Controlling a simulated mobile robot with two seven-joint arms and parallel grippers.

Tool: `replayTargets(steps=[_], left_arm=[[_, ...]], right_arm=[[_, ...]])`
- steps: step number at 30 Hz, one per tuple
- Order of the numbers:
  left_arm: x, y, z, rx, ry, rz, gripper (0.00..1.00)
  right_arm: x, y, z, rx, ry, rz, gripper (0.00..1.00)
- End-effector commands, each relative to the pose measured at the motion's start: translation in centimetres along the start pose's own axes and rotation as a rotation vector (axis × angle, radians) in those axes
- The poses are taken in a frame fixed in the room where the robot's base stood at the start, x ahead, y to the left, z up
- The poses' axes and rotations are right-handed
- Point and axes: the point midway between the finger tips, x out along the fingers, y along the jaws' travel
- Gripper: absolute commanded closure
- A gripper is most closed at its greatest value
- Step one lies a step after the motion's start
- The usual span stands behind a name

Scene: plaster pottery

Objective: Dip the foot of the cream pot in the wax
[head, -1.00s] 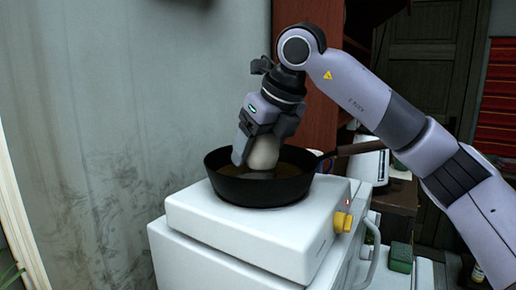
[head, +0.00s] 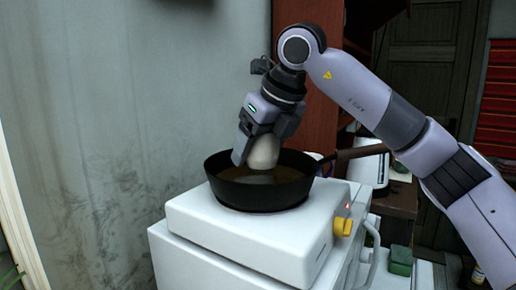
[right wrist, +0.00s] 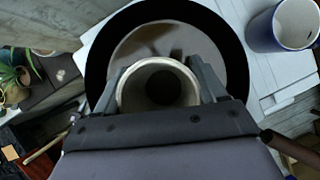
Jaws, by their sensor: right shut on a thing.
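The cream pot (head: 265,152) is in my right gripper (head: 256,142), tilted above the dark pan (head: 262,199) in the head view. Brown wax (head: 228,173) lies in the pan, with a pale reflection under the pot. The pot's foot is partly hidden by the gripper, and a gap seems to separate it from the wax. In the right wrist view the pot's round open mouth (right wrist: 160,66) faces the camera between the two fingers, with the wax (right wrist: 132,42) and black pan rim (right wrist: 97,62) behind it. My left gripper is out of view.
A blue and white mug (right wrist: 283,28) stands beside the pan in the right wrist view. A grey wall (head: 110,120) rises at the left.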

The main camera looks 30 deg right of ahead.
Motion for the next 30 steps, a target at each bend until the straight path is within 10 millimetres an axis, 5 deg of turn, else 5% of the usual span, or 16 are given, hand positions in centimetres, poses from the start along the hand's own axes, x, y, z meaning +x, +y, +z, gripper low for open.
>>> replayTargets(steps=[7, 30], left_arm=[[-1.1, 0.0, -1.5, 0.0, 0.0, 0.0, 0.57], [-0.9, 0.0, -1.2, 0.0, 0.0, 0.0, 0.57]], right_arm=[[-2.2, 0.0, 1.2, 0.0, -0.002, 0.0, 0.62], [-6.8, 0.0, 3.9, 0.0, -0.002, 0.001, 0.62]])
